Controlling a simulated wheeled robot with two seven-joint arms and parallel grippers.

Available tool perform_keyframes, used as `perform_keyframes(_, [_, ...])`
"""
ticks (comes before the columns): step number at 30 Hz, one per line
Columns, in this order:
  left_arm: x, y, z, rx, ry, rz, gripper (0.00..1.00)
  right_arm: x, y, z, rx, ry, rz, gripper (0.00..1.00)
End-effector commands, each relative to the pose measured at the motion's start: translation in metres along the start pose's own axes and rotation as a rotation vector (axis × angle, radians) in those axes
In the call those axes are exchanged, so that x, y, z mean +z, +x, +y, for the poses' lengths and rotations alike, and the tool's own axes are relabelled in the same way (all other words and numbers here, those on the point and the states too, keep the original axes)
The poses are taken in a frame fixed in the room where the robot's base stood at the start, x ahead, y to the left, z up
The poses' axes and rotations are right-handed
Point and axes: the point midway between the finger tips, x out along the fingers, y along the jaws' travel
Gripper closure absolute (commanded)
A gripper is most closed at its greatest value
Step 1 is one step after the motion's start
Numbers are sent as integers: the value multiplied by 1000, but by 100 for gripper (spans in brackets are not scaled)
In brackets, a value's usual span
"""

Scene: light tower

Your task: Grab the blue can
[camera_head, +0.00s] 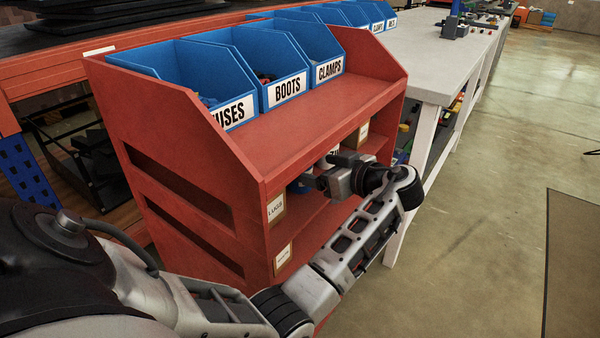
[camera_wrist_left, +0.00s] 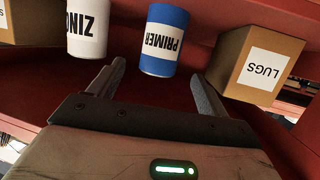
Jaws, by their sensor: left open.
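The blue can (camera_wrist_left: 165,38) with a white PRIMER label stands on the red shelf, seen inverted in the left wrist view. In the head view only a small blue part (camera_head: 298,187) shows behind my gripper. My left gripper (camera_head: 316,181) reaches into the upper shelf opening. In the left wrist view its fingers (camera_wrist_left: 160,84) are spread and empty, with the can just beyond the tips, between their lines. I cannot tell whether the tips reach the can's sides. My right gripper is not in view.
A white ZINC can (camera_wrist_left: 87,28) and a cardboard LUGS box (camera_wrist_left: 256,64) stand close on either side of the can. The red shelf unit (camera_head: 330,92) carries blue bins (camera_head: 285,92) on top. A grey workbench (camera_head: 437,65) adjoins it.

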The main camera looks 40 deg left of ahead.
Motion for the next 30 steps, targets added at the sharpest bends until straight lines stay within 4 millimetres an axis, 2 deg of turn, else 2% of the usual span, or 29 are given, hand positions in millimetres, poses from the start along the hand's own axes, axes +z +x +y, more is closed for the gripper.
perform_keyframes(5, [-4,12,0,2,0,1,23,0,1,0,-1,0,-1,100])
perform_keyframes(15, [-16,60,0,2,1,1,23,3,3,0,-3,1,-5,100])
perform_keyframes(24, [-16,64,0,4,2,-2,23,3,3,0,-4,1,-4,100])
perform_keyframes(26, [-16,64,0,4,2,-2,36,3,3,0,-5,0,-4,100])
perform_keyframes(30, [-16,64,0,4,2,-2,75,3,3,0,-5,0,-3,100])
